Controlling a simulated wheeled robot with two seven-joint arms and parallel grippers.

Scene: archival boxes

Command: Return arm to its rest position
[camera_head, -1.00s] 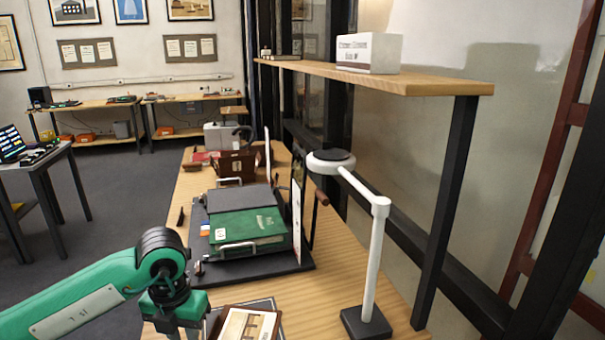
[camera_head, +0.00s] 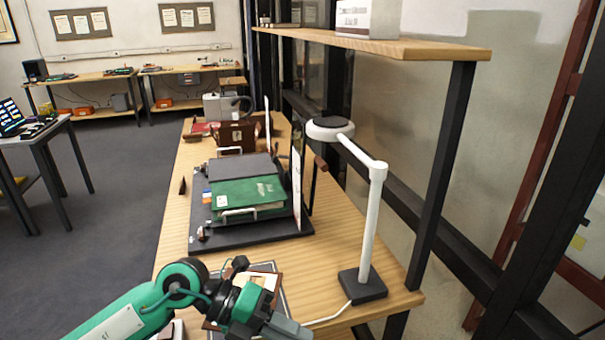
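My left arm comes in green from the bottom left, and its gripper (camera_head: 288,329) points down and to the right at the bottom edge. Its grey fingers are partly cut off by the frame, and I cannot tell whether they are open or shut. Behind the wrist, a framed picture (camera_head: 266,279) lies on a grey tray-like sheet at the near end of the wooden bench (camera_head: 345,245), partly hidden by the arm. My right gripper is not in view.
A green archival box (camera_head: 247,192) lies on a dark board (camera_head: 255,237) farther along the bench. A white lamp (camera_head: 372,225) stands at the right on a black base. Above it runs a wooden shelf (camera_head: 420,49) with a white box (camera_head: 368,18). Open floor lies left.

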